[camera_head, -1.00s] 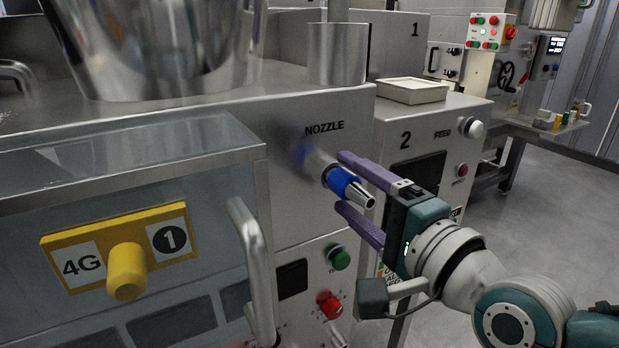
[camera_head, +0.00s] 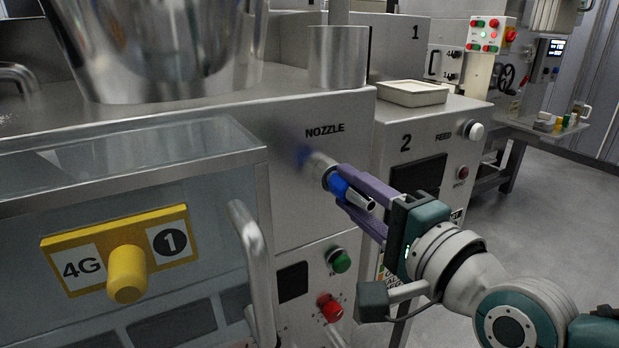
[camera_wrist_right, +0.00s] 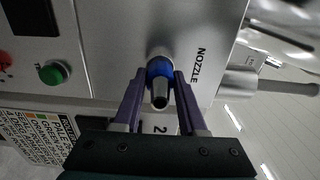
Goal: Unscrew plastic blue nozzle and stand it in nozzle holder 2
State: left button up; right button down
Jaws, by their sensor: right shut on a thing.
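The blue nozzle (camera_head: 344,186) has a blue collar and a metal tip. It sits on the end of the metal spout (camera_head: 319,165) that sticks out of the machine front under the word NOZZLE. My right gripper (camera_head: 348,188) is shut on the nozzle, with its purple fingers on either side of the blue collar. In the right wrist view the nozzle (camera_wrist_right: 160,72) lies between the two fingertips (camera_wrist_right: 160,78), its metal tip toward the camera. I do not see nozzle holder 2. My left gripper is not in view.
A clear guard with a metal handle (camera_head: 250,262) and a yellow 4G plate (camera_head: 120,250) stand at left. Green (camera_head: 341,261) and red (camera_head: 330,307) knobs sit below the nozzle. A cream tray (camera_head: 412,93) lies on the machine marked 2. The floor (camera_head: 540,230) at right is clear.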

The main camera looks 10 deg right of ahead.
jog(key=shift+r, duration=0.1)
jog(key=n+p, duration=0.1)
jog(key=n, duration=0.3)
jog(key=shift+r, duration=0.1)
jog(key=n, duration=0.5)
jog(key=shift+p, duration=0.4)
jog(key=shift+n, duration=1.3)
